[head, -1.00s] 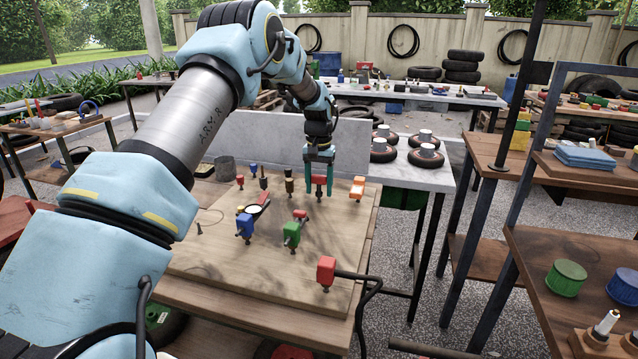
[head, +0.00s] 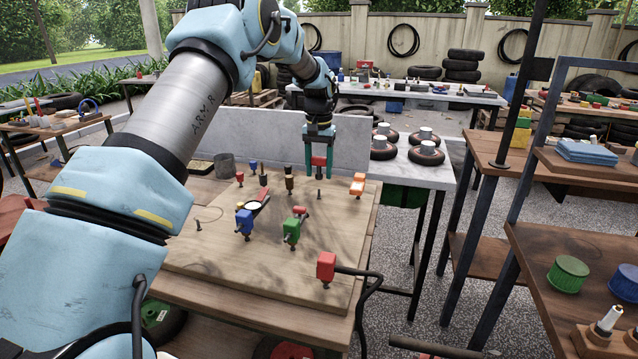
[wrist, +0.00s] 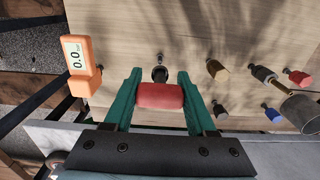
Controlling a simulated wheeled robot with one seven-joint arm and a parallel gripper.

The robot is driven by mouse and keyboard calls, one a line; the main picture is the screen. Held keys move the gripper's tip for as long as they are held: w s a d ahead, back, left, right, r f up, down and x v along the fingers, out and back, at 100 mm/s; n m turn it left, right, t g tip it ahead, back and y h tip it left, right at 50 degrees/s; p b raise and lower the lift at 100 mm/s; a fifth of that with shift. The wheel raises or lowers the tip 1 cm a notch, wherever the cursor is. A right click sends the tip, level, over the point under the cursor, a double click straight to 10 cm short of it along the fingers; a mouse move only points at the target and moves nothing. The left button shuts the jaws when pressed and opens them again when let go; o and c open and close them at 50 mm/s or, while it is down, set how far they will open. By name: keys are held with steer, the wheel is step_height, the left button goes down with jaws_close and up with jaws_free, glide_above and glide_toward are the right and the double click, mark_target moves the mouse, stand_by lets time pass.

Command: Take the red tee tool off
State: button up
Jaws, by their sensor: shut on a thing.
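The red tee tool (head: 319,161) is between the teal fingers of my gripper (head: 319,165), at the back right of the wooden board (head: 215,262). My gripper is shut on it and holds it above the board. A short dark peg (head: 318,193) stands bare on the board below it. In the wrist view, the red tool (wrist: 160,96) lies across between both fingertips (wrist: 160,92). A dark round end shows just beyond it; I cannot tell whether this is the tool's stem or the peg.
An orange gauge (head: 357,184) stands close to the right of my gripper. A brown-topped piece (head: 289,180) stands to its left. Green (head: 291,231), blue (head: 244,222) and large red (head: 326,266) pieces stand nearer. A grey upright panel (head: 270,138) is behind.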

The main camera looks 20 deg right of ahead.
mark_target(319, 157)
step_height(319, 157, up, 8)
steer(key=shift+r+p, duration=0.2)
steer(key=shift+p, duration=0.85)
step_height(319, 157, up, 2)
steer(key=shift+r+p, duration=0.15)
steer(key=shift+p, duration=0.95)
